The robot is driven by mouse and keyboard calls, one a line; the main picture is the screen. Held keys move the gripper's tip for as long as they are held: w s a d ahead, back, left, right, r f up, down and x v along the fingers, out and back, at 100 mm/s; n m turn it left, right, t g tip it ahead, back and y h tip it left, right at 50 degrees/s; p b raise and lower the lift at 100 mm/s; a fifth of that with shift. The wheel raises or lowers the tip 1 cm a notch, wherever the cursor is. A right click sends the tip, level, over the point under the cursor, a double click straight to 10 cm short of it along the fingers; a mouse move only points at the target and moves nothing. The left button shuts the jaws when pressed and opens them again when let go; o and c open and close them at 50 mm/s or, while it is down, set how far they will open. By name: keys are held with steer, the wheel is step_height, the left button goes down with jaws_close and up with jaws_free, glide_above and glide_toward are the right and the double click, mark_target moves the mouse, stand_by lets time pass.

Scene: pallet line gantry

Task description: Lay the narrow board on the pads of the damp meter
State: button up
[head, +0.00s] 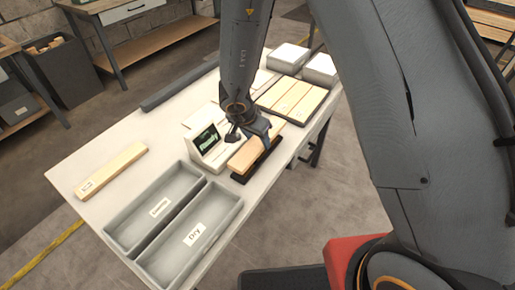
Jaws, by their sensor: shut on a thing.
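My gripper (246,133) is shut on a pale wooden board (244,159), with the arm reaching down from above. I take this to be the narrow board. It lies lengthwise over the dark pad base (258,166) of the damp meter (196,157). The meter is a white box with a dark screen showing green text that looks like "Ready". The board covers most of the pads, and the gripper hides part of the board. I cannot tell whether the board touches the pads or is slightly above them.
Two grey trays, one labelled "Dry" (236,205), the other's label unreadable (127,236), stand at the table's front. Another board (110,171) lies at left. A dark rack (261,104) of boards and white boxes (320,68) stand at the back right.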

mark_target(255, 144)
steer(key=shift+f, duration=2.2)
steer(key=shift+f, duration=0.1)
steer(key=o, duration=1.1)
